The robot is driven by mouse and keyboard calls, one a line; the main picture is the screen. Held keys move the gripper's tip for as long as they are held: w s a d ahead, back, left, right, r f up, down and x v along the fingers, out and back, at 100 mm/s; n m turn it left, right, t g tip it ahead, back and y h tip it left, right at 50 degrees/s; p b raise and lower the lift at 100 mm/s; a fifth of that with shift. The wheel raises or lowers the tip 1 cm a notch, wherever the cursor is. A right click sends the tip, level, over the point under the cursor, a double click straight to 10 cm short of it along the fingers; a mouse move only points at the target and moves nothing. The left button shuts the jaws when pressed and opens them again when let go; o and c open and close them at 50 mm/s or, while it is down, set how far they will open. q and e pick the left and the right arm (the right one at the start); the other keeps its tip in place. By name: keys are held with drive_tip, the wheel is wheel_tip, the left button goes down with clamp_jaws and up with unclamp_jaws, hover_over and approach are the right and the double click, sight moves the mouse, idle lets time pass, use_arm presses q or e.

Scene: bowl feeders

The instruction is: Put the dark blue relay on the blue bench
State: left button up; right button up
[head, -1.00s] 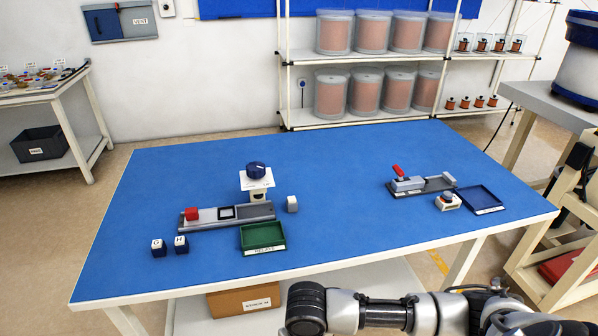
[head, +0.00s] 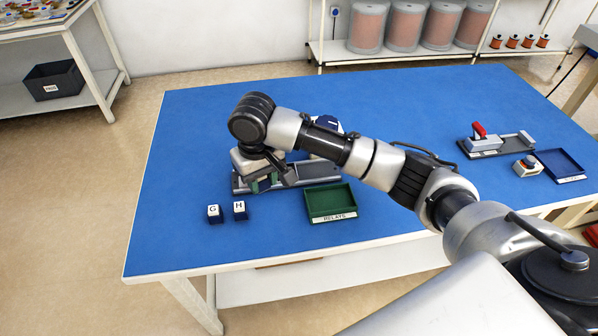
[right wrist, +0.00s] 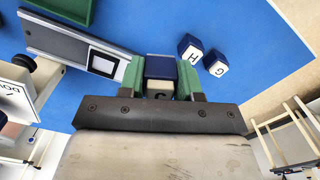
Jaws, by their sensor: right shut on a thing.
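The blue bench (head: 200,130) fills the middle of the head view. My right gripper (head: 264,183) is over its left part, at the left end of a grey rail fixture (head: 318,171). In the right wrist view its green fingers (right wrist: 160,76) are shut on a dark blue relay (right wrist: 160,67) with a whitish lettered face, the letter partly hidden. Whether the relay touches the bench or is just above it, I cannot tell. Two similar blue-and-white blocks, G (head: 214,213) and H (head: 240,210), stand nearby on the bench. My left gripper is not in view.
A green tray marked RELAYS (head: 333,203) lies to the right of G and H. A red-handled fixture (head: 485,143), a button box (head: 528,166) and a blue tray (head: 560,164) are at the right. The bench's far left is clear.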

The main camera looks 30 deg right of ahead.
sight(267, 214)
wheel_tip(267, 214, down, 10)
drive_tip(key=shift+r, duration=0.15)
idle(0.3)
drive_tip(key=shift+s, duration=0.1)
drive_tip(key=o, duration=0.6)
drive_tip(key=shift+o, duration=0.2)
wheel_tip(267, 214, up, 12)
drive_tip(key=shift+r, duration=0.1)
idle(0.3)
